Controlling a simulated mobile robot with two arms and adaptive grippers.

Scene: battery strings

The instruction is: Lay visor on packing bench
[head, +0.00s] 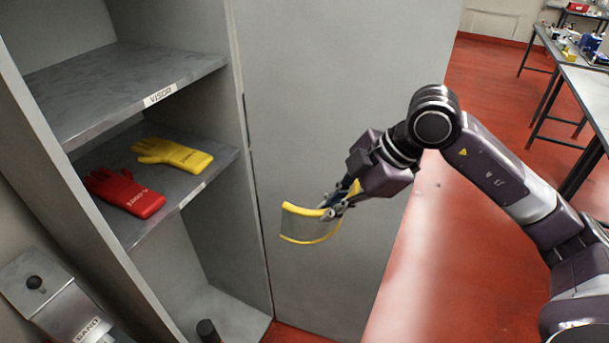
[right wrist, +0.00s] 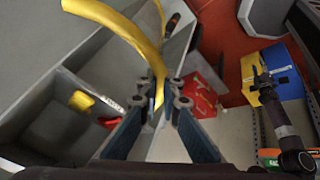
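The visor (head: 311,224) is a clear curved shield with yellow edges. It hangs in the air in front of the grey cabinet door, and its yellow band (right wrist: 132,38) also shows in the right wrist view. My right gripper (head: 337,207) is shut on the visor at its yellow edge. A dark jointed part at the right of the right wrist view appears to be my left arm with its gripper (right wrist: 262,76); its fingers are too small to read. Tables (head: 590,91) stand at the back right; I cannot tell whether one is the packing bench.
The open cabinet has an empty shelf (head: 105,88) labelled VISOR. Below it, a yellow glove (head: 174,154) and a red glove (head: 126,193) lie on another shelf. A SAND box (head: 62,301) is at lower left. Red floor (head: 480,210) is open between cabinet and tables.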

